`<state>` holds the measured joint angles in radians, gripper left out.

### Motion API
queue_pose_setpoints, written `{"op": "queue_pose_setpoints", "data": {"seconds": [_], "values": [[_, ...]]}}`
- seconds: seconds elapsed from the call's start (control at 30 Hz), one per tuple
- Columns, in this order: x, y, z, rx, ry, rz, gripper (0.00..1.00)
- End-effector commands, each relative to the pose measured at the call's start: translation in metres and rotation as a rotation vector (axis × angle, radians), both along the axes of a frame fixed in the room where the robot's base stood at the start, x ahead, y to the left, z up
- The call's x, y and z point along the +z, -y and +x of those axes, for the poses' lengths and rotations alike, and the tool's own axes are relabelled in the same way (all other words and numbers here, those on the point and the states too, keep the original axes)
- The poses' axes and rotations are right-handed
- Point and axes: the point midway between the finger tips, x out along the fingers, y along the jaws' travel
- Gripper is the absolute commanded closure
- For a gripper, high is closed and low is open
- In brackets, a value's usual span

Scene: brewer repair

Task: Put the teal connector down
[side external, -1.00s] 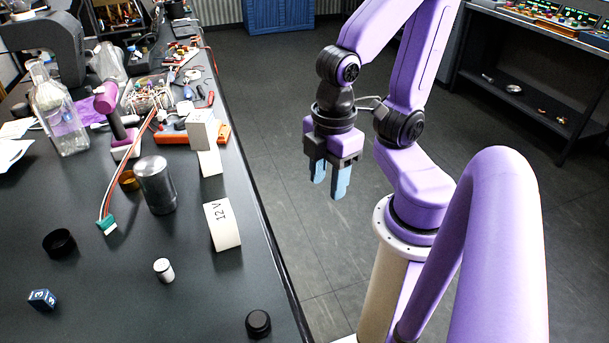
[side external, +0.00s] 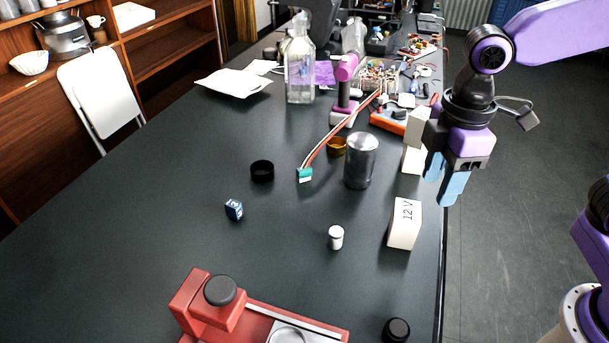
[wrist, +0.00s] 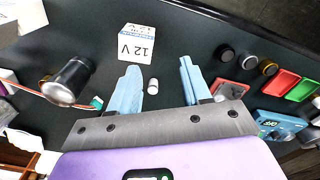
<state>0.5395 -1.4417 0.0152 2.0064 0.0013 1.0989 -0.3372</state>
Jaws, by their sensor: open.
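The teal connector (side external: 304,175) lies on the dark table at the end of a bundle of red, white and dark wires.
A metal cylinder (side external: 360,161) stands right of the connector, near an amber ring (side external: 337,147) and a black ring (side external: 262,171). A white 12 V block (side external: 405,224) stands by the right edge. A white-capped vial (side external: 336,237) and a red device (side external: 212,310) are nearer the camera.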

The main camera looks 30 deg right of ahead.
Motion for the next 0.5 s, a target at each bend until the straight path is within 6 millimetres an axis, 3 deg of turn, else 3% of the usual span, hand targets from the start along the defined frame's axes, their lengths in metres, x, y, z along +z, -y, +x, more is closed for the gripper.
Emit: {"op": "queue_pose_setpoints", "data": {"seconds": [0.2,0.5], "values": [[0.013,-0.043,0.071,0.068,-0.001,-0.006,0.52],[0.021,-0.080,0.162,0.167,-0.004,-0.013,0.52]]}}
